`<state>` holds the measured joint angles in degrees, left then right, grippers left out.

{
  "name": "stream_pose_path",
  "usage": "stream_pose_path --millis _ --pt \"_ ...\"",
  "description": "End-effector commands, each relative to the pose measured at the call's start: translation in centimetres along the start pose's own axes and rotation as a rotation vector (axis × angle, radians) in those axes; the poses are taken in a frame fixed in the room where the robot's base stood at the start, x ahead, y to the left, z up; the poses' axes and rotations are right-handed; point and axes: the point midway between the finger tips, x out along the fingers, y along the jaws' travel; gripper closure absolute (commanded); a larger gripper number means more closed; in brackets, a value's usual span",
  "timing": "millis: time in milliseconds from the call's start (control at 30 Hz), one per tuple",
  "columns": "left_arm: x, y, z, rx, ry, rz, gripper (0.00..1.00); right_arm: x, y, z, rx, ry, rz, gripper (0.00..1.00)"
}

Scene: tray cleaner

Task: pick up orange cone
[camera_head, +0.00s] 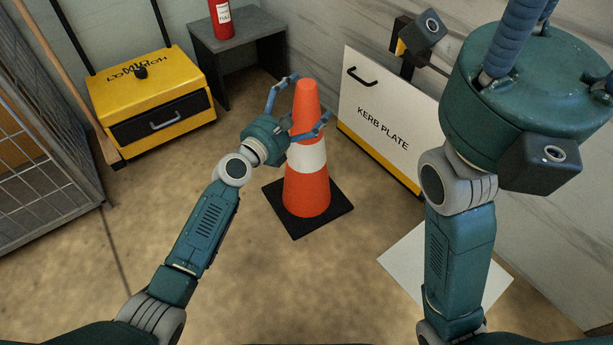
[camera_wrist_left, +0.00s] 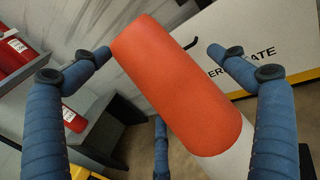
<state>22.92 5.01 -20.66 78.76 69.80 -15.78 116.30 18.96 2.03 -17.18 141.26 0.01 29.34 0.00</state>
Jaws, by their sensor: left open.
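The orange cone (camera_head: 307,187), with a white band and a black square base, stands upright on the floor. My left gripper (camera_head: 308,99) is open at its upper part, with fingers on either side of the cone. In the left wrist view the cone's orange top (camera_wrist_left: 180,85) lies tilted across the picture between the spread blue fingers of the left gripper (camera_wrist_left: 160,54). Whether any finger touches it I cannot tell. My right gripper (camera_head: 520,40) is at the upper right, away from the cone; its fingertips are out of the picture.
A white kerb plate board (camera_head: 375,110) stands behind the cone to the right. A yellow box (camera_head: 150,85) and a grey table (camera_head: 240,32) with a red extinguisher (camera_head: 221,18) are at the back left. A wire cage (camera_head: 40,150) is at left. A white sheet (camera_head: 405,262) lies on the floor.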

Motion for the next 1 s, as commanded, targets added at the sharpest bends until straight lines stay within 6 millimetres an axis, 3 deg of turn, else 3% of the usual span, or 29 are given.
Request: stream_pose_path --millis 200,600,1000 --pt "0.1 0.0 0.0 0.0 0.0 0.0 0.04 0.0 0.0 0.0 0.0 0.0 0.0 0.6" --pt "0.0 0.0 0.0 0.0 0.0 0.0 0.83 0.0 0.0 0.0 0.0 0.0 0.0 0.6" --pt "0.1 0.2 1.1 -0.001 -0.01 0.003 0.85 0.0 0.1 0.4 0.001 -0.013 0.004 0.6"
